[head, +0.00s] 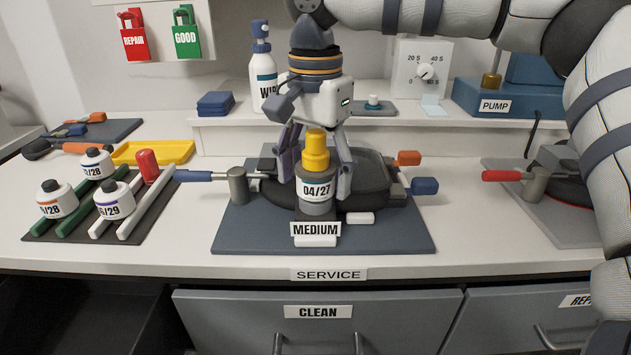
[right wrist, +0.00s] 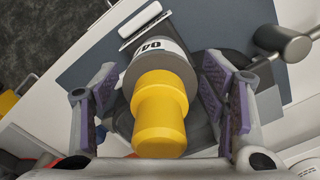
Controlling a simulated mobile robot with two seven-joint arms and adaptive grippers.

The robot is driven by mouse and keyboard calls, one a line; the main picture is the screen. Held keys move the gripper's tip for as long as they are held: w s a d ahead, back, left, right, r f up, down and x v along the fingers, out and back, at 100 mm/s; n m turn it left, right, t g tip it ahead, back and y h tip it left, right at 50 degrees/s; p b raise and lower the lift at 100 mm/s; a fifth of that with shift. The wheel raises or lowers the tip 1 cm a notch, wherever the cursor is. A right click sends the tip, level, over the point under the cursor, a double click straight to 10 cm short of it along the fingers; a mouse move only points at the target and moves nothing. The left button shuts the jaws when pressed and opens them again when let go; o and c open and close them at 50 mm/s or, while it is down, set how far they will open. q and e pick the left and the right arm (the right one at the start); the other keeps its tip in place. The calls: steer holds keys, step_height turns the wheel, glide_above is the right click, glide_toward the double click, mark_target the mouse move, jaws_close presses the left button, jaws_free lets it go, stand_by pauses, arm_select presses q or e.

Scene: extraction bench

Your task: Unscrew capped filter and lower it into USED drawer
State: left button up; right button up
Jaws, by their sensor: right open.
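The filter (head: 317,191), a grey and white cylinder labelled 04/27, stands upright on the MEDIUM unit at the middle of the bench. A yellow cap (head: 316,150) sits on its top; the cap also shows in the right wrist view (right wrist: 160,115). My right gripper (head: 317,172) points down over it, open, with one finger on each side. In the right wrist view gaps show between the fingers and the cap. My left gripper is not in view. No drawer labelled USED shows; a dark open space (head: 80,315) lies below the bench at the left.
Left of the unit, a rack (head: 130,225) holds several dated white canisters and a red piece. A valve with a blue handle (head: 195,176) stands close left of the filter. The CLEAN drawer (head: 400,310) is shut below. A spray bottle (head: 262,75) stands on the shelf behind.

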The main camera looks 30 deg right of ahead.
steer(key=m, duration=0.5)
steer(key=shift+m, duration=0.4)
steer(key=m, duration=2)
